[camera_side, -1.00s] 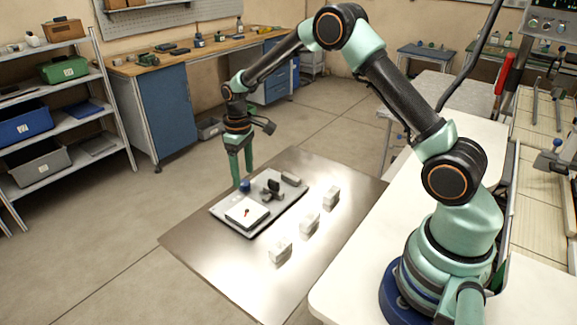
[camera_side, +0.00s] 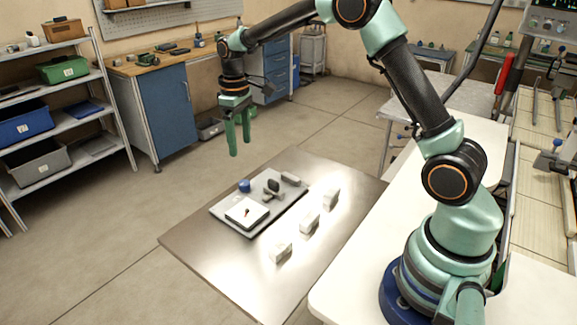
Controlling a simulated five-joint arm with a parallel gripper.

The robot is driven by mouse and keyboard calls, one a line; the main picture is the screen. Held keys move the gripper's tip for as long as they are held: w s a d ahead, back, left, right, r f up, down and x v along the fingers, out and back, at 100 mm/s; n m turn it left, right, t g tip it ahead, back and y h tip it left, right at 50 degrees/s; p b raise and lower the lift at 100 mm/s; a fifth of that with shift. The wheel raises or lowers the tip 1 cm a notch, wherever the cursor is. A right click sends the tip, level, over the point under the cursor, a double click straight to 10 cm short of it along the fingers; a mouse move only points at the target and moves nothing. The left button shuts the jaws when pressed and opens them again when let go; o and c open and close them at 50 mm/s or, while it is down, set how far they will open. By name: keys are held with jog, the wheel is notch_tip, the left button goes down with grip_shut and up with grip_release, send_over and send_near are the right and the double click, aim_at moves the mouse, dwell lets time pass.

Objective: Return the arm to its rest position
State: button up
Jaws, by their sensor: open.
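My gripper (camera_side: 239,147) hangs in the air with its green fingers pointing down and apart. Nothing is between them. It is above and behind the grey tray (camera_side: 245,228) on the metal table, clear of everything on it. On the tray are a white square plate with a small dark mark (camera_side: 247,211), a dark upright part (camera_side: 273,186), a blue knob (camera_side: 245,185) and a light grey block (camera_side: 291,179).
A white bench (camera_side: 365,240) is at the right. Shelves (camera_side: 70,128) and a blue cabinet (camera_side: 168,110) stand at the left and back. Open floor lies around the table.

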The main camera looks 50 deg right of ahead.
jog(key=s+a+r+m+t, duration=0.2)
jog(key=s+a+r+t, duration=0.15)
jog(key=s+r, duration=0.95)
jog(key=s+f+m+t, duration=0.1)
jog(key=s+f+t, duration=0.1)
jog(key=s, duration=0.6)
jog(key=shift+s, duration=0.2)
jog(key=shift+a, duration=0.1)
